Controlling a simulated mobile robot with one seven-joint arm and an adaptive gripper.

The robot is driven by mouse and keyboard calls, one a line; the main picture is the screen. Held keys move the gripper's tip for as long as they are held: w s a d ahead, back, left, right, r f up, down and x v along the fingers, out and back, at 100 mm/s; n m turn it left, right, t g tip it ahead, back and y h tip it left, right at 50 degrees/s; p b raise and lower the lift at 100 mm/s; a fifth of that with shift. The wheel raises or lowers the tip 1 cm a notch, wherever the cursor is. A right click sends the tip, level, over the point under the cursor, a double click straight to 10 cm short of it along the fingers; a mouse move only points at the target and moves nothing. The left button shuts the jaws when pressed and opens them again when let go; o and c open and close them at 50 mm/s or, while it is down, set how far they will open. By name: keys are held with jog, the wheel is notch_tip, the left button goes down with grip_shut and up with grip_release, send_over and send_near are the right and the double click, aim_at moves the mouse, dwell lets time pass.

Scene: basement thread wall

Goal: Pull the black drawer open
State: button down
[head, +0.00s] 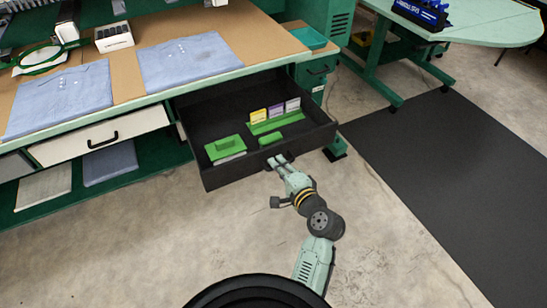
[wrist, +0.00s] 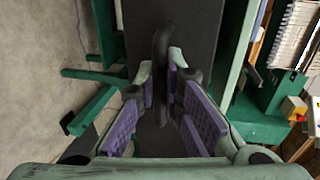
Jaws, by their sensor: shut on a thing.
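The black drawer (head: 235,172) is pulled well out from under the workbench in the head view. Inside it are a green tray (head: 225,148), a small green item (head: 270,139) and a green rack with coloured cards (head: 268,124). My gripper (head: 279,161) is at the drawer's front face, on its right half. In the wrist view, the purple-padded fingers (wrist: 172,100) are closed around the black curved handle (wrist: 161,50), with the dark drawer front (wrist: 200,30) behind it. In the head view my gripper mostly hides the handle.
Folded blue shirts (head: 188,60) lie on the workbench above. A white drawer (head: 100,136) is at the left. Concrete floor (head: 190,240) in front is clear; a dark mat (head: 460,150) lies to the right.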

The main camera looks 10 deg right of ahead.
jog(key=shift+s+d, duration=0.1)
jog(key=shift+s, duration=0.15)
jog(key=c, duration=1.7)
grip_release()
jog(key=shift+r, duration=0.15)
